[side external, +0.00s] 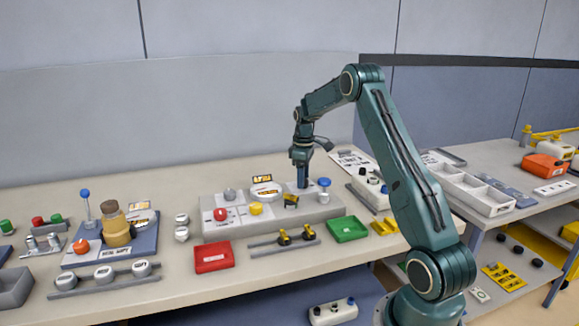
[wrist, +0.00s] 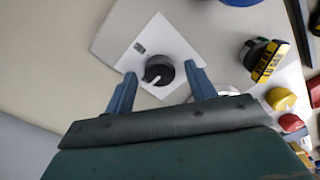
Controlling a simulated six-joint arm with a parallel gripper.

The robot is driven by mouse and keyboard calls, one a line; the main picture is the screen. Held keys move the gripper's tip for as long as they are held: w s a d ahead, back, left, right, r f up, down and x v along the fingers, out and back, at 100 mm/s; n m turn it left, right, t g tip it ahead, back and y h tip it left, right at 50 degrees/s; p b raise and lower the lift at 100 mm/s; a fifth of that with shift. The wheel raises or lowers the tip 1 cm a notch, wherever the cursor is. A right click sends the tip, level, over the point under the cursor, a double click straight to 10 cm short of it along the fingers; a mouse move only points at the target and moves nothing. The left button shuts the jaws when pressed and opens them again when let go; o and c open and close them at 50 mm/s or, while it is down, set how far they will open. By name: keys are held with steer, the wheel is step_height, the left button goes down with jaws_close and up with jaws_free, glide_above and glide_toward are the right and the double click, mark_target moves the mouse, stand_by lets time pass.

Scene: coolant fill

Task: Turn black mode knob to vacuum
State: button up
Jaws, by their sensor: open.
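The black mode knob (wrist: 158,70) sits on a white label plate (wrist: 148,42) in the wrist view. A white pointer line on its top points toward the lower left. One small dark mark shows on the plate; I cannot read any vacuum label. My gripper (side external: 300,185) points down over the right part of the grey console (side external: 225,229). In the wrist view its two blue fingers are open, one on each side of the knob. I cannot tell whether they touch it. In the side view the knob is hidden by my gripper.
A blue cap (side external: 324,182) is just right of my gripper. A yellow-and-black part (side external: 291,200), a yellow knob (side external: 256,209) and a red knob (side external: 220,214) stand on the console to the left. Green (side external: 347,229) and red trays (side external: 213,257) lie in front.

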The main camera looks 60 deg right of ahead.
steer(key=shift+f, duration=0.25)
steer(key=c, duration=1)
